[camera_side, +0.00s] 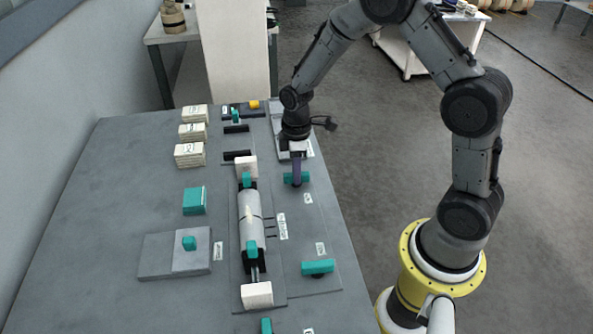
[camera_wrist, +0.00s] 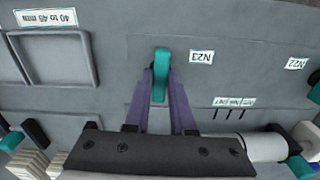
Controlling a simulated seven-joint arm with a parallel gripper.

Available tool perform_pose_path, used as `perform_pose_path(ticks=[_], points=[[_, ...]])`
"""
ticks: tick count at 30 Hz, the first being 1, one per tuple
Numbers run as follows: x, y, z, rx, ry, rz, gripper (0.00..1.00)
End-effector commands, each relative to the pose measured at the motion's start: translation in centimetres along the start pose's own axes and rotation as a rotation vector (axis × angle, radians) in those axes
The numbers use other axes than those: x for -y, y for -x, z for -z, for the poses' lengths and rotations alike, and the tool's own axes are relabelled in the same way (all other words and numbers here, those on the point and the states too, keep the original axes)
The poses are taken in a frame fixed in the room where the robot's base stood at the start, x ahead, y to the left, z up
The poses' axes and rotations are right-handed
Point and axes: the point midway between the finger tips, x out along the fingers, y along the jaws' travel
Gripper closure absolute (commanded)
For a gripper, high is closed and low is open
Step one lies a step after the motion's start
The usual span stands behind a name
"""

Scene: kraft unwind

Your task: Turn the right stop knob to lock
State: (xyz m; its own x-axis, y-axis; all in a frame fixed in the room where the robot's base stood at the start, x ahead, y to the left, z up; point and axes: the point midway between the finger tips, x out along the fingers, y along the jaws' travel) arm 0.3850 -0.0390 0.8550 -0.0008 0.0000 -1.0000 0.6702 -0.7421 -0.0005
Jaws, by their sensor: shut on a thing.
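A teal bar-shaped knob (camera_side: 305,177) stands on the grey panel at the far end, beside the roll. My gripper (camera_side: 297,182) points down and is shut on this knob. In the wrist view the teal knob (camera_wrist: 161,60) sits between the two purple fingers of my gripper (camera_wrist: 160,78), beside a label reading N23. A second teal knob (camera_side: 318,267) lies crosswise on the near part of the panel, apart from my gripper. It shows partly at the right edge of the wrist view (camera_wrist: 315,92), near label N22. I cannot tell any lock mark.
A pale roll (camera_side: 250,222) lies left of the knobs, with white blocks (camera_side: 257,295) and teal handles at its ends. Stacked white pads (camera_side: 190,154), a teal block (camera_side: 195,201) and a grey plate (camera_side: 157,257) stand further left. The near left table is clear.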

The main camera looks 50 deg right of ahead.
Motion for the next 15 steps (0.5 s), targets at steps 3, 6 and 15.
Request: perform_pose_path(ticks=[3, 6, 15], points=[[-0.07, 0.17, 0.08, -0.003, -0.001, -0.003, 1.00], [-0.06, 0.17, 0.08, -0.002, -0.001, -0.002, 0.67], [-0.02, 0.06, 0.04, -0.001, -0.001, -0.001, 0.47]])
